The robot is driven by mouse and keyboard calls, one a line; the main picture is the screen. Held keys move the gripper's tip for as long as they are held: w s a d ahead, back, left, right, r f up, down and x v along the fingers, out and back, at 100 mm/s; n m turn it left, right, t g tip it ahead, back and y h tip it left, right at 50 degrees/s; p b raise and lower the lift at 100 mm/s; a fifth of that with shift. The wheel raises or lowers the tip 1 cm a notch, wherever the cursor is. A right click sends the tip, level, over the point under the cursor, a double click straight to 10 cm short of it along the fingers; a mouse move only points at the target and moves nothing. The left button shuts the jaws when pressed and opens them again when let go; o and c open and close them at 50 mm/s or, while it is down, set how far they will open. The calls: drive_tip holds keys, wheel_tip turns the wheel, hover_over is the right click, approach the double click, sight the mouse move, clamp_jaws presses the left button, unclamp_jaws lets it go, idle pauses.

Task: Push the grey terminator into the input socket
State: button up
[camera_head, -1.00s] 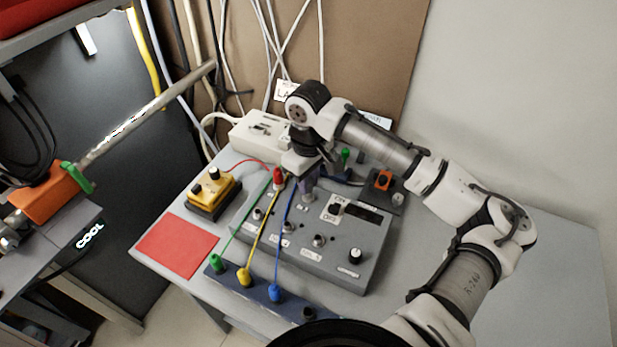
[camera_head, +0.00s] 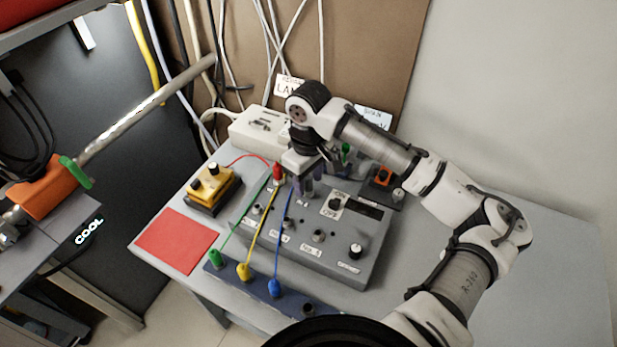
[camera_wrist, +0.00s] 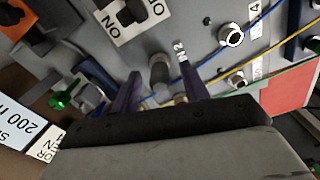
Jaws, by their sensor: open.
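My gripper (camera_head: 308,187) is over the back part of the grey control box (camera_head: 368,262), with its purple fingers pointing down. In the wrist view the two fingers (camera_wrist: 163,72) stand apart. A short grey cylinder, apparently the grey terminator (camera_wrist: 158,66), shows between them at the panel, near a small label. I cannot tell how deep it sits in the input socket; its lower part and the socket are hidden. In the head view the fingers hide it.
Green, yellow and blue cables run from the box to plugs on a blue strip (camera_head: 240,288) in front. An ON/OFF switch (camera_head: 335,204) is close to the gripper. A yellow box (camera_head: 212,184) and red mat (camera_head: 176,241) lie left. The right side of the table is clear.

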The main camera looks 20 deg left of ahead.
sight(309, 177)
wheel_tip(309, 177, up, 14)
drive_tip(key=b, duration=0.1)
idle(0.4)
drive_tip(key=shift+f, duration=0.1)
